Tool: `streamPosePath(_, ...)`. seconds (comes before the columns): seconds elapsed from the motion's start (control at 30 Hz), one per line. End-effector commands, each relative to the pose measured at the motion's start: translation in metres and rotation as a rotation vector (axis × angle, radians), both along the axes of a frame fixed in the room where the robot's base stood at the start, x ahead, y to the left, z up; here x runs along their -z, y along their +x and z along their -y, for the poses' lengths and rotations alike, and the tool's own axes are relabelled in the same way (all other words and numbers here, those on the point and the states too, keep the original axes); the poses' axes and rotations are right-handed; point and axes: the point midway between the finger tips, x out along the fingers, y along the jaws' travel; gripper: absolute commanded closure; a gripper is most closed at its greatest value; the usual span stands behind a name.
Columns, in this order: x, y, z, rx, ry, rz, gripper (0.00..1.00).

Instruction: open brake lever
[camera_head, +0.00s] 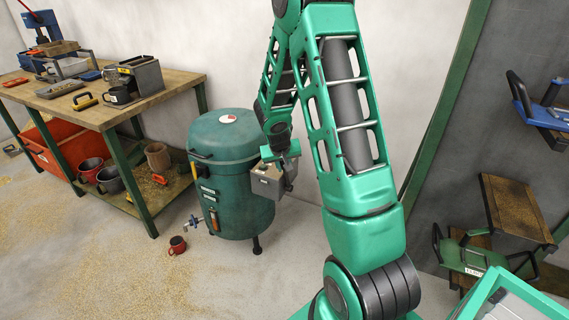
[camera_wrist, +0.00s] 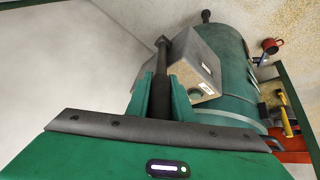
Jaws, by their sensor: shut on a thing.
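The brake lever (camera_wrist: 161,60) is a dark rod with a knobbed end, beside a grey metal box (camera_wrist: 202,66) on the side of a green tank. My gripper (camera_wrist: 160,88) is shut on the lever, with one green finger on each side of it. In the head view my gripper (camera_head: 281,150) is at the top of the grey box (camera_head: 268,181), on the tank's right side. There the lever is hidden or too small to make out.
The green tank (camera_head: 231,178) stands on legs against the wall. A red mug (camera_head: 177,245) is on the floor in front of it. A workbench (camera_head: 150,105) with tools and containers is at left. Open floor lies in front.

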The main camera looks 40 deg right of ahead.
Motion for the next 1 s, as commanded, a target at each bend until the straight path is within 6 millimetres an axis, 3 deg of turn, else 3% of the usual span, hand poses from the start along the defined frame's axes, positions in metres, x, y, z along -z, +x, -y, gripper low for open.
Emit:
streamPosePath(0.03,0.002,0.003,-0.011,-0.014,-0.016,0.018,1.00)
streamPosePath(0.27,0.007,-0.004,-0.019,-0.009,-0.097,0.062,1.00)
streamPosePath(0.93,0.010,-0.008,-0.021,-0.001,-0.142,0.085,1.00)
streamPosePath(0.97,0.010,-0.008,-0.021,-0.001,-0.142,0.085,0.77)
streamPosePath(1.0,0.010,-0.008,-0.021,-0.001,-0.141,0.084,0.68)
